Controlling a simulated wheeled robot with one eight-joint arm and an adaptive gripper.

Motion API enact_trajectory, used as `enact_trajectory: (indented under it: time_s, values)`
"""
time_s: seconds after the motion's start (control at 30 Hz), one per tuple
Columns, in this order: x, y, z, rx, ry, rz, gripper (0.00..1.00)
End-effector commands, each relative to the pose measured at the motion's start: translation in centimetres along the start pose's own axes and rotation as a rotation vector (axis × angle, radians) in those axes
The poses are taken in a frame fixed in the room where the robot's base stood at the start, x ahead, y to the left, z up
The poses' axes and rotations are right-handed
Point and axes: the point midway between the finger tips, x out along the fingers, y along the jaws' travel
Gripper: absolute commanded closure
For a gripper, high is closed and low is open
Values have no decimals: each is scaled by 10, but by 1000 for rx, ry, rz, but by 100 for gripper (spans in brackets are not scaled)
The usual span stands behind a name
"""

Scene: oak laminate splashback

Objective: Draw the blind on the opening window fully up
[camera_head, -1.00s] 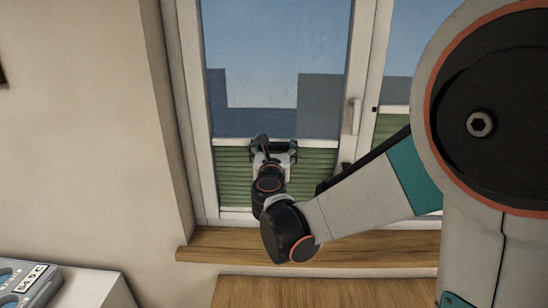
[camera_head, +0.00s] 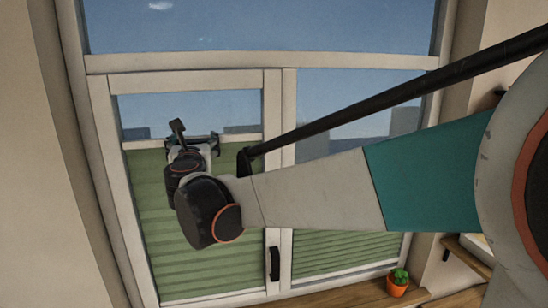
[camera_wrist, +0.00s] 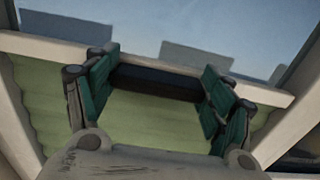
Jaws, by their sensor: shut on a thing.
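The left sash carries a green pleated blind (camera_head: 165,232) that rises from the bottom of its pane to a pale top rail (camera_head: 242,137). The rail lies a little below the top of the pane, with a strip of sky (camera_head: 235,108) above it. My gripper (camera_head: 193,139) is at this rail. In the wrist view the rail (camera_wrist: 42,45) runs across, and my gripper (camera_wrist: 157,80) has its fingers at both ends of a dark bar-shaped handle (camera_wrist: 155,83) on it, shut on it. The green fabric (camera_wrist: 150,120) hangs below. My wrist hides part of the rail in the head view.
The right pane has its own green blind (camera_head: 345,252), standing low. A dark window handle (camera_head: 274,263) is on the left sash's right edge. A plant in an orange pot (camera_head: 397,288) stands on the wooden sill. A wooden shelf (camera_head: 466,260) is at the right.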

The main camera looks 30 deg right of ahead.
Motion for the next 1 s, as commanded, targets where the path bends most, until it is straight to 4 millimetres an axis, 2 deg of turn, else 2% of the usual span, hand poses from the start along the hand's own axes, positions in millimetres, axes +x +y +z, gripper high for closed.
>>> enact_trajectory:
  time_s: [0.03, 0.1, 0.33, 0.53, 0.93, 0.97, 1.0]
  values:
    - [-2, 0, 23, -1, 0, 1, 68]
    - [-2, 0, 40, -1, 0, 1, 68]
    - [-2, 0, 80, -1, 0, 2, 68]
    - [-2, 0, 93, -1, 0, 2, 68]
    - [-1, 0, 97, -3, -2, 2, 68]
    - [-1, 0, 97, -4, -2, 2, 23]
    - [-1, 0, 97, -4, -2, 2, 14]
